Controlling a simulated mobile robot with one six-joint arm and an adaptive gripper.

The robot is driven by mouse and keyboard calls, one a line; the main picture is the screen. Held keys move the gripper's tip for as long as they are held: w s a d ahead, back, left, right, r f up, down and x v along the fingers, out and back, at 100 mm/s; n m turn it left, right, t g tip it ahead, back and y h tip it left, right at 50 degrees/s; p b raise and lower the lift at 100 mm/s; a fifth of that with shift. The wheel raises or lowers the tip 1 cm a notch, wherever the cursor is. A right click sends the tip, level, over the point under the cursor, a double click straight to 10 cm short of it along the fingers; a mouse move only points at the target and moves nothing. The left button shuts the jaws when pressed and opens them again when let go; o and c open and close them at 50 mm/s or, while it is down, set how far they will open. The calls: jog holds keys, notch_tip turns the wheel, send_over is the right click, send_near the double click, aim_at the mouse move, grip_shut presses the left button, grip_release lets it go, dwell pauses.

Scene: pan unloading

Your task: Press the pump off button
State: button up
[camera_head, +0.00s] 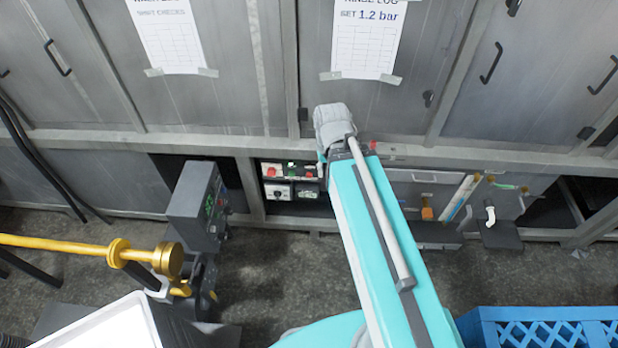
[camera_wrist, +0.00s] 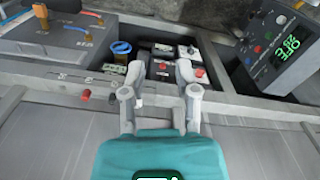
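In the wrist view, red buttons show between the fingers (camera_wrist: 163,66) and at the right finger (camera_wrist: 198,72). Labels are too small to read, so I cannot tell which is pump off. My gripper (camera_wrist: 162,70) is open and empty, its fingers spread in front of the panel. I cannot tell if it touches anything. In the head view my arm hides the gripper.
A display box (camera_head: 198,205) with green digits stands left of the panel. A yellow bar (camera_head: 60,243) lies at the left. A blue crate (camera_head: 545,318) is at the lower right. A cabinet rail (camera_wrist: 60,88) with a red knob (camera_wrist: 86,95) runs beside the gripper.

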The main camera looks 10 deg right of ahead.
jog(key=shift+c, duration=0.3)
grip_shut()
jog(key=shift+d, duration=0.1)
dwell(0.9)
